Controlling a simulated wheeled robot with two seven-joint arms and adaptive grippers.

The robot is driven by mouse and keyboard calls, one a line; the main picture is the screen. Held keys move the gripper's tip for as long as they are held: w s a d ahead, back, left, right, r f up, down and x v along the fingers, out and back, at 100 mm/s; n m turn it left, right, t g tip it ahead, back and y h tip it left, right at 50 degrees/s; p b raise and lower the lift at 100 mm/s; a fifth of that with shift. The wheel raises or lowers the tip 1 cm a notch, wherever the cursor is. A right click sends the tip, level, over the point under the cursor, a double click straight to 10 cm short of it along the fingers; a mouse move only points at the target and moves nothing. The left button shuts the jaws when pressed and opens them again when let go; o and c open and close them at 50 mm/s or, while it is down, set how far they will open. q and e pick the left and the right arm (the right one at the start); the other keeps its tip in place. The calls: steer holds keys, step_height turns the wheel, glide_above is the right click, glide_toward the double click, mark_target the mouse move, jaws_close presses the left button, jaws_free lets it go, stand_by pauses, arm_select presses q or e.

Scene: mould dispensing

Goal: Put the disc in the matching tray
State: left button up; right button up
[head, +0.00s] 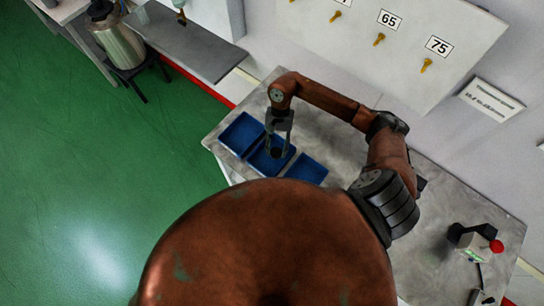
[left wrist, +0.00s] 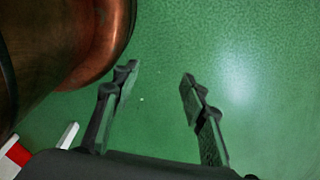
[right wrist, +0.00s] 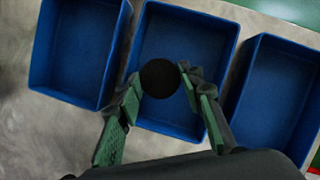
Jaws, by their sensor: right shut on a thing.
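The disc (right wrist: 159,78) is dark, almost black, and round in the right wrist view. My right gripper (head: 277,150) is shut on it, with one fingertip at each side. The gripper and disc are over the middle blue tray (right wrist: 187,40); their exact height above its floor is hard to tell. A second blue tray (head: 239,132) lies on its left and a third blue tray (head: 306,169) on its right. No tray markings are readable. My left gripper (left wrist: 159,76) is open and empty above the green floor.
The trays stand at the left end of a grey table (head: 450,200). A small box with a red button (head: 475,243) stands at the table's right. Behind is a white board (head: 405,50) with yellow hooks and labels 65 and 75. A metal pot (head: 120,45) stands far left.

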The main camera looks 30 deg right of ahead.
steer(key=o, duration=1.2)
steer(key=shift+c, duration=0.2)
arm_select(q)
steer(key=shift+w+r, duration=0.1)
steer(key=shift+w, duration=0.8)
arm_select(e)
steer(key=shift+r, duration=0.1)
arm_select(q)
steer(key=shift+s, duration=0.25)
arm_select(e)
steer(key=v, duration=1.2)
steer(key=shift+a, duration=0.15)
